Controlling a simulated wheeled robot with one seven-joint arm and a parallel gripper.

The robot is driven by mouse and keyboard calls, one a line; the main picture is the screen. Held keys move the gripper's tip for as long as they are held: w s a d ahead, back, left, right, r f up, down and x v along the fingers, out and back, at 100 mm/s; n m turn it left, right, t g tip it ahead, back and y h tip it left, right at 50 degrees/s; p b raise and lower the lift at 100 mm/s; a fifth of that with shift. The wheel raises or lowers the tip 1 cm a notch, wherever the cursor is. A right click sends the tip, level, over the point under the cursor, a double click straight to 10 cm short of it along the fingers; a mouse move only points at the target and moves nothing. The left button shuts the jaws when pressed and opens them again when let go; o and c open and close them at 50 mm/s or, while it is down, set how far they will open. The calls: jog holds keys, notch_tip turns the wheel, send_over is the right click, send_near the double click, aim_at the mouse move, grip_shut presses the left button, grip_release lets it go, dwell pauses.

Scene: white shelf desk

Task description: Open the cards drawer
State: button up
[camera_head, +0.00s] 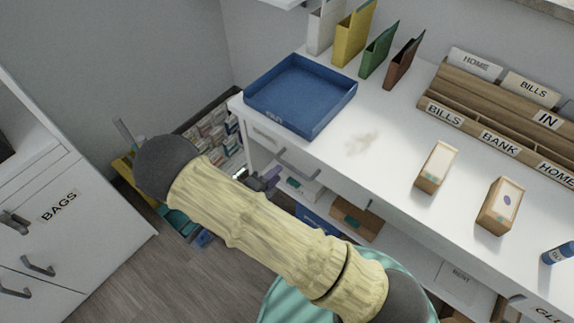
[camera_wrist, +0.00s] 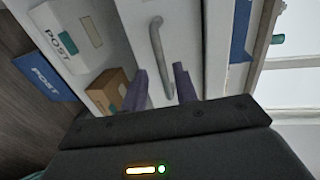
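A white drawer front under the left end of the desk top carries a pale label (camera_head: 264,136), too small to read, and a grey bar handle (camera_head: 298,164). In the wrist view, the handle (camera_wrist: 159,50) runs up the white drawer front (camera_wrist: 188,40). My gripper (camera_head: 264,179) is just left of and below the handle in the head view, partly hidden by my arm. In the wrist view, my gripper (camera_wrist: 160,85) has its two purple fingers apart, with the near end of the handle appearing between them. I cannot tell whether they touch it. The drawer looks shut.
A blue tray (camera_head: 345,100) sits on the desk top above the drawer. A white POST box (camera_wrist: 65,40) and a brown box (camera_wrist: 108,88) stand on the shelf below. A cabinet marked BAGS (camera_head: 95,225) is at the left.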

aim_at(287, 164)
jog(key=x, duration=0.6)
jog(key=shift+w+d, duration=0.2)
jog(key=shift+w, duration=0.05)
jog(key=shift+c, duration=0.4)
grip_shut()
